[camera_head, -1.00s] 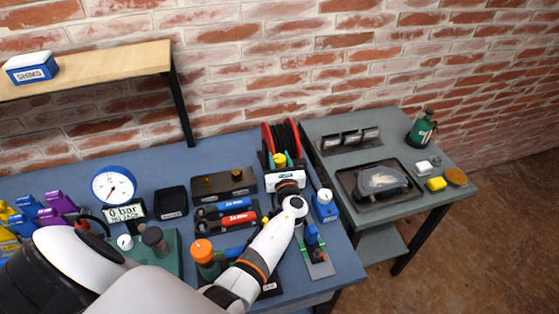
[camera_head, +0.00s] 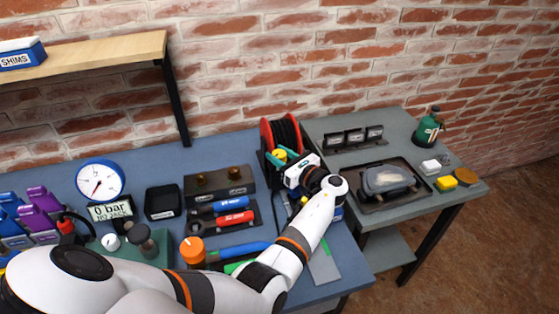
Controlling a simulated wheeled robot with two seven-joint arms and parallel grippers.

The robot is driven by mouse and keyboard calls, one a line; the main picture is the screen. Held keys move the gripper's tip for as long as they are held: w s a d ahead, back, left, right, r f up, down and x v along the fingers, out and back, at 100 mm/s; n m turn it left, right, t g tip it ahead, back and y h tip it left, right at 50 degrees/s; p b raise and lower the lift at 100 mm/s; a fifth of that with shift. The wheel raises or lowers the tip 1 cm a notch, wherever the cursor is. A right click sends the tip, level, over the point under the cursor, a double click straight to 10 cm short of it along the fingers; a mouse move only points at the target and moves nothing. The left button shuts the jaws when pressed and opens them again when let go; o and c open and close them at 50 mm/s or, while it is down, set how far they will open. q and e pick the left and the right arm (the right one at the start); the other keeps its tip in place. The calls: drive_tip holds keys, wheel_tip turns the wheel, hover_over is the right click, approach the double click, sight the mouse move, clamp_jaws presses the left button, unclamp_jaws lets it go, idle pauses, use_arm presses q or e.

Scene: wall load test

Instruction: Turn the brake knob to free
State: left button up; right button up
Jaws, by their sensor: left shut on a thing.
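A drum with red flanges and black winding (camera_head: 282,134) stands at the back right of the blue bench. A yellow knob (camera_head: 280,155), which I take to be the brake knob, shows low on its front. My left gripper (camera_head: 286,163) reaches up to it from the lower right and is shut on it. My right gripper is not in view.
An orange-topped cylinder (camera_head: 192,250) stands near my forearm. A grey side table (camera_head: 400,215) is at right.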

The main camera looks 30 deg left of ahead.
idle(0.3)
use_arm(q)
drive_tip(key=o, duration=1)
drive_tip(key=shift+c, duration=0.2)
